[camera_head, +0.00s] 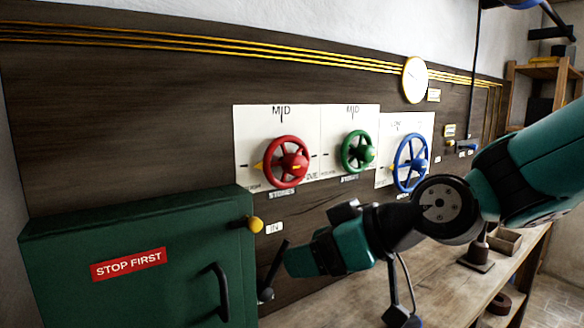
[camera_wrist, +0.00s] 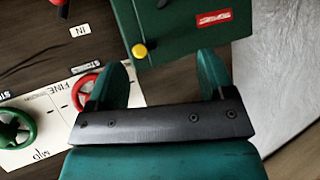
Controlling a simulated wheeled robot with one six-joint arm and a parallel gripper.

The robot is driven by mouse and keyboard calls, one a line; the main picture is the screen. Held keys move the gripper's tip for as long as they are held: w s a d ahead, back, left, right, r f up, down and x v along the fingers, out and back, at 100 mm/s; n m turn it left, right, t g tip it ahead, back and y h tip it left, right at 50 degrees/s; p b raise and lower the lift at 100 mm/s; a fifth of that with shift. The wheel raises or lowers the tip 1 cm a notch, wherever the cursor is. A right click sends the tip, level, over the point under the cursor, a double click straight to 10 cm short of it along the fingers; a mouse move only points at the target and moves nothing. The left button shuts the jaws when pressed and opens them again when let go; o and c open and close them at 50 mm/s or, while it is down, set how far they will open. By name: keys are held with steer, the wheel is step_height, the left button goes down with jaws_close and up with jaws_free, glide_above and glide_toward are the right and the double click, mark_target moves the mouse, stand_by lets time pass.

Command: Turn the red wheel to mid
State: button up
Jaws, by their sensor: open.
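The red wheel (camera_head: 300,162) is mounted on a white panel with MID marked at the top and FINE at the right. A yellow pointer (camera_head: 259,166) at its left rim points left, away from the MID mark. In the wrist view the red wheel (camera_wrist: 82,83) is partly hidden behind one finger.
A green wheel (camera_head: 369,154) and a blue wheel (camera_head: 424,163) are to the right. The green cabinet (camera_head: 70,255) stands at lower left, with a yellow knob (camera_head: 255,224) and a STOP FIRST label. A black lever (camera_head: 274,265) is close by my gripper. A wooden bench (camera_head: 450,255) runs below.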

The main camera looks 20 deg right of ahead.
mark_target(300, 164)
steer(key=w+d+r+m+t+h, duration=0.2)
steer(key=w+d+r+t+h, duration=0.1)
steer(key=w+d+r+t, duration=0.6)
steer(key=shift+g, duration=0.3)
steer(key=p+x, duration=0.4)
steer(key=p, duration=0.1)
steer(key=f+p+x, duration=0.1)
steer(key=p+x, duration=0.9)
steer(key=shift+w+d+f, duration=0.2)
steer(key=shift+d+f, duration=0.05)
steer(key=shift+f, duration=0.15)
steer(key=shift+w+a+f+p, duration=0.1)
steer(key=shift+w+a+p, duration=0.05)
steer(key=shift+w, duration=0.2)
steer(key=shift+w+a+f+p, duration=0.1)
steer(key=shift+w+f+p, duration=0.05)
steer(key=shift+w, duration=0.2)
steer(key=c, duration=0.9)
